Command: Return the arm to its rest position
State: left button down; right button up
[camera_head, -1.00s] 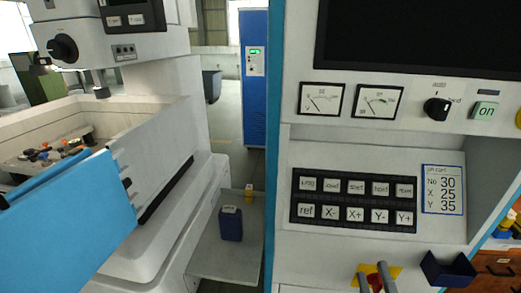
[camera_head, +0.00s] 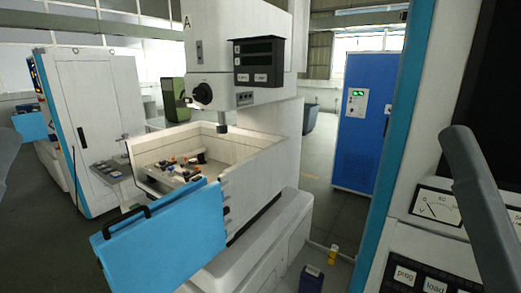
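A grey arm link of mine (camera_head: 480,215) rises at the right edge of the head view, in front of the control cabinet (camera_head: 408,130). No fingers show on it, so my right gripper is out of view. A dark grey shape at the far left edge is probably part of my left arm. My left gripper is not in view either.
The machine has an open work tank (camera_head: 270,158) with small parts inside and a blue door (camera_head: 170,250) swung out. A blue cabinet (camera_head: 365,150) stands behind. A dark blue canister (camera_head: 309,281) and a yellow bottle (camera_head: 333,254) stand low between the machine and control cabinet.

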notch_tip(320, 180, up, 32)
jog(key=p, duration=2.9)
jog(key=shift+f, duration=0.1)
